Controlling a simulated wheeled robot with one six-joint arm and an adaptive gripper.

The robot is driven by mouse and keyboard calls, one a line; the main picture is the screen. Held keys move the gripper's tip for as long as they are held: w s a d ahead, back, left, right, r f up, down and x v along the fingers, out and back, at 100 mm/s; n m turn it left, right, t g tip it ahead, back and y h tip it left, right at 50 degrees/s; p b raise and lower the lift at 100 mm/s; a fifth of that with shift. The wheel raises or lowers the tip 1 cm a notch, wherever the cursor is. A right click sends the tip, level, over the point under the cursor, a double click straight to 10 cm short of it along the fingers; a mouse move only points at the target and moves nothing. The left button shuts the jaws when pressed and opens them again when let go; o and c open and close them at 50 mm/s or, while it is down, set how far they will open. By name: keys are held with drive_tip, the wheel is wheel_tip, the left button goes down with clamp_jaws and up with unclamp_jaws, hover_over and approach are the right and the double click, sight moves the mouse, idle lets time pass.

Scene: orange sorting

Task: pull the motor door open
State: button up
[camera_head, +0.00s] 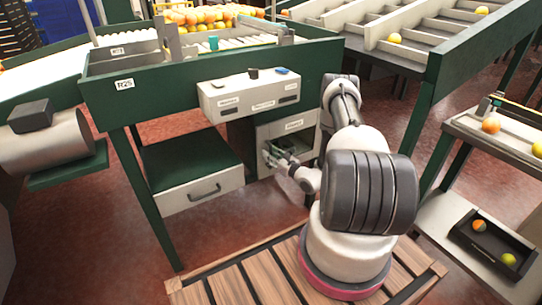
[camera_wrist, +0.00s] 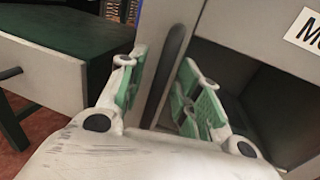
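The motor cabinet (camera_head: 297,125) is a light grey box with a white label under the control panel. In the wrist view its label (camera_wrist: 306,28) is cut off at the right edge. The motor door (camera_wrist: 187,38) stands partly open and is seen nearly edge-on, with a dark opening to its right. Its upright black handle (camera_wrist: 170,68) is between the fingers in the picture. My gripper (camera_head: 279,153) is at the cabinet front. In the wrist view my gripper (camera_wrist: 160,92) has its green-padded fingers apart; contact with the handle or door cannot be told.
A control panel (camera_head: 247,96) overhangs the cabinet. A drawer unit (camera_head: 203,189) with a dark green top stands to the left, also at left in the wrist view (camera_wrist: 45,70). A green table leg (camera_head: 146,200) is further left. Red floor lies between the cabinet and my base.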

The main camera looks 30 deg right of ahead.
clamp_jaws()
